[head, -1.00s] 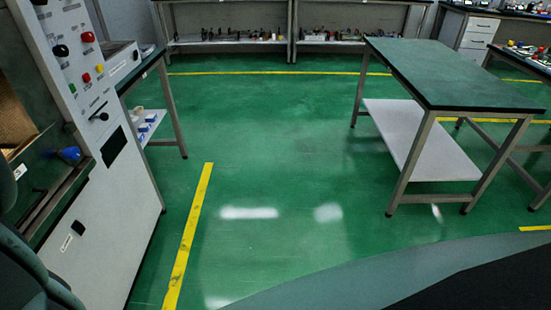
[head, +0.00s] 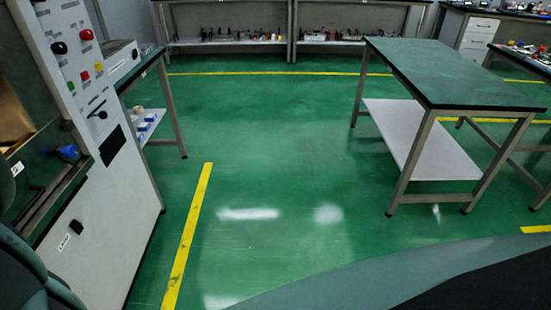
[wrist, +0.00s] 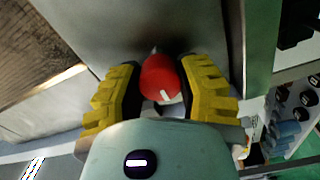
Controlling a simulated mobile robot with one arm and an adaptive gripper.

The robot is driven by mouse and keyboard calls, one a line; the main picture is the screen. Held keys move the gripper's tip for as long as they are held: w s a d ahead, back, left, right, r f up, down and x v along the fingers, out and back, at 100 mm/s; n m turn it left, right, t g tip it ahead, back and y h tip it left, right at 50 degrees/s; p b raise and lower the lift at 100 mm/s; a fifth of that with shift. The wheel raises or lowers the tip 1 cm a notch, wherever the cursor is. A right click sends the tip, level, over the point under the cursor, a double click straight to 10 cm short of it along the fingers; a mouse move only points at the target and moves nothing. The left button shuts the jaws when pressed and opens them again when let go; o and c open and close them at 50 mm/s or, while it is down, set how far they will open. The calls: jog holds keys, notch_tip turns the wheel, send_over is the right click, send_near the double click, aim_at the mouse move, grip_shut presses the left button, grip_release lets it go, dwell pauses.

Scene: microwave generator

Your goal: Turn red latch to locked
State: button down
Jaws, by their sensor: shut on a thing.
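The red latch (wrist: 160,78) is a rounded red knob with a white mark on its lower edge, in the middle of the wrist view. It stands on a grey metal panel (wrist: 125,25). My gripper (wrist: 160,92) has yellow ribbed fingers, one on each side of the knob, and is shut on it. The inner contact faces are partly hidden. In the head view my gripper does not show, and I cannot tell whether the latch shows there.
The grey machine cabinet (head: 105,195) stands at the left with knobs and buttons, including a red knob (head: 86,34). A side table (head: 150,62) stands just behind it. A green-topped table (head: 450,75) is at the right. The green floor (head: 270,160) between them is clear.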

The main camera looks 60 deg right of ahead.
jog(key=m+p, duration=0.1)
jog(key=m, duration=0.4)
jog(key=shift+m, duration=0.4)
jog(key=shift+f, duration=0.1)
dwell(0.3)
jog(key=c, duration=0.5)
grip_release()
jog(key=v, duration=1.2)
jog(key=shift+w, duration=0.1)
